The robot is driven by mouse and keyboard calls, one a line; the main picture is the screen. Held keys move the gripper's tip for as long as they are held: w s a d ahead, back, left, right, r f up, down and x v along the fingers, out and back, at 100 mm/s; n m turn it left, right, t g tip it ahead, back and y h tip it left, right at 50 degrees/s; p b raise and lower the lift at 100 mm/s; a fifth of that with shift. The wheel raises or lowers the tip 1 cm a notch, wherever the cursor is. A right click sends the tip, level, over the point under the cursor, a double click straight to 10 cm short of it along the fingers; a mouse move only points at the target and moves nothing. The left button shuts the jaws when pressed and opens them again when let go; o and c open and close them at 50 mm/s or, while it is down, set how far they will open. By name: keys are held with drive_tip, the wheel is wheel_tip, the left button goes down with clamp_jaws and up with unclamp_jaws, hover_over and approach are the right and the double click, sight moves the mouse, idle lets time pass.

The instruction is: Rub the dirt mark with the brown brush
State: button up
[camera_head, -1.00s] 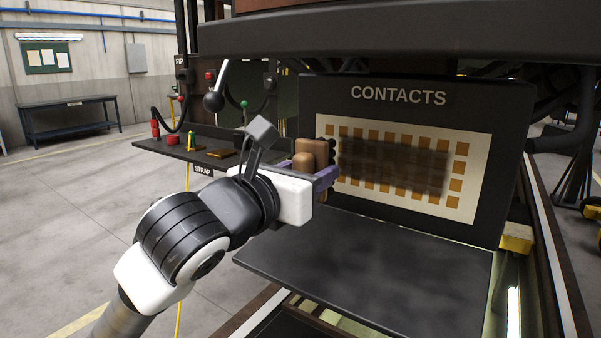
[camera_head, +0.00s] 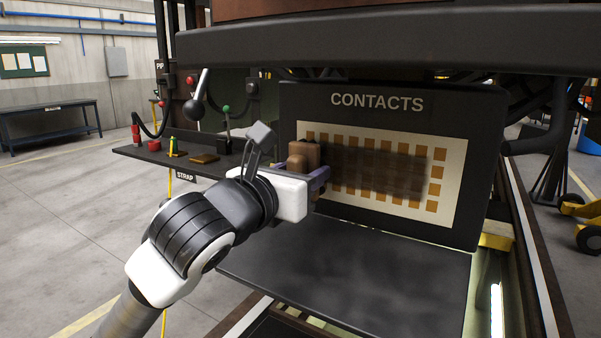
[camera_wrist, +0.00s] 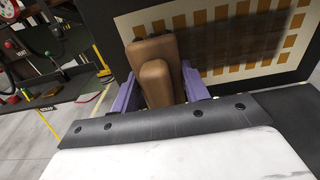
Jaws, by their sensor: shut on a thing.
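The brown brush (camera_head: 306,154) is held by its block-like handle between the purple fingers of my gripper (camera_head: 319,178). In the wrist view the brush (camera_wrist: 152,62) stands between the two fingers of my gripper (camera_wrist: 160,88). The dirt mark (camera_head: 375,170) is a dark smear across the rows of orange squares on the cream contacts panel (camera_head: 447,156). It also shows in the wrist view (camera_wrist: 240,42). The brush is at the left end of the mark, in front of the panel.
A dark flat shelf (camera_head: 350,262) juts out below the panel. A heavy dark beam (camera_head: 380,40) runs above. To the left, a narrow ledge (camera_head: 140,152) carries small items, with a ball-ended lever (camera_head: 194,109) over it. Open floor lies at the left.

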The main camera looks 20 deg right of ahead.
sight(429, 183)
drive_tip(key=shift+b+x, duration=0.3)
drive_tip(key=shift+x, duration=0.7)
drive_tip(key=shift+s+d+b, duration=0.4)
drive_tip(key=shift+s+d, duration=0.1)
drive_tip(key=shift+s, duration=0.25)
drive_tip(key=shift+s+d+b, duration=0.4)
drive_tip(key=shift+s+d, duration=0.1)
drive_tip(key=shift+s, duration=0.2)
drive_tip(key=shift+s+d+f+b, duration=0.1)
drive_tip(key=shift+s+d+b, duration=0.55)
drive_tip(key=shift+s+d, duration=0.25)
drive_tip(key=shift+s+d+b, duration=1.15)
drive_tip(key=shift+s+d, duration=0.05)
drive_tip(key=shift+s, duration=0.35)
drive_tip(key=shift+s+d+b, duration=1.15)
drive_tip(key=shift+s+b, duration=0.05)
drive_tip(key=shift+s, duration=0.3)
drive_tip(key=shift+s+d+b, duration=1.15)
drive_tip(key=shift+s+d, duration=0.05)
drive_tip(key=shift+s, duration=0.35)
drive_tip(key=shift+b, duration=0.6)
